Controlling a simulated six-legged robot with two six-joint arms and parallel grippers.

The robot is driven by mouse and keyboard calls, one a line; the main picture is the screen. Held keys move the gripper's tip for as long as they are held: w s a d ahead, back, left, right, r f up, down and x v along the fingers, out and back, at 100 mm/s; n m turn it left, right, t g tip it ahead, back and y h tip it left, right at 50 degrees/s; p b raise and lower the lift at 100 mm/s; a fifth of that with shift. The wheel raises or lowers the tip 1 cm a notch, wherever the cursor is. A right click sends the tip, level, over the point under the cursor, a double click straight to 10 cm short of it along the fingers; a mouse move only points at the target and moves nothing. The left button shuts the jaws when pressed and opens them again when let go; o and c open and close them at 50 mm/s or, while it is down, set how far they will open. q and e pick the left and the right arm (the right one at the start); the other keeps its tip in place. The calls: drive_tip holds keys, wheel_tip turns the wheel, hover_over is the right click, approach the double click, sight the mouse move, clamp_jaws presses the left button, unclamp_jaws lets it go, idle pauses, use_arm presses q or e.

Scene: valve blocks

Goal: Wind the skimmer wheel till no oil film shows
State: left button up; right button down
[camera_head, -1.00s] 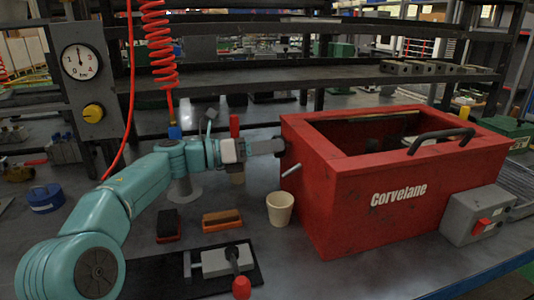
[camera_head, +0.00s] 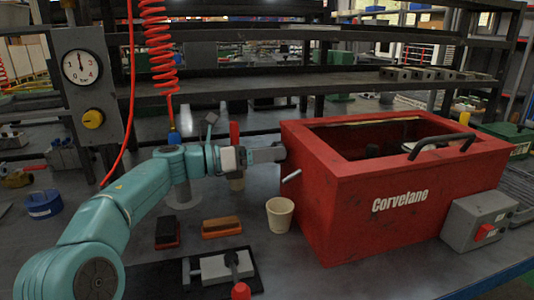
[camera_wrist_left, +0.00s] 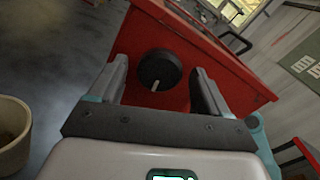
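The red Corvelane tank (camera_head: 365,225) stands on the right of the bench, open at the top. Its inside is dark, and I cannot tell whether an oil film shows there. In the left wrist view, a black round wheel (camera_wrist_left: 159,66) with a pale pin sits on the red side wall. In the head view, a grey handle (camera_head: 291,175) sticks out from that wall. My left gripper (camera_head: 280,153) is at the tank's left side. In its wrist view, its fingers (camera_wrist_left: 157,85) are apart on either side of the wheel, with gaps showing. My right gripper is out of view.
A cream cup (camera_head: 280,215) stands close to the tank's left side. Two brushes (camera_head: 221,227) and a black plate with a red-knobbed lever (camera_head: 240,290) lie in front of my left arm. A grey switch box (camera_head: 478,220) is at the tank's right.

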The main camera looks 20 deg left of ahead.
use_arm(q)
drive_tip(key=p+v, duration=0.1)
drive_tip(key=v, duration=1.5)
drive_tip(key=shift+p, duration=0.3)
drive_tip(key=shift+s+a, duration=0.1)
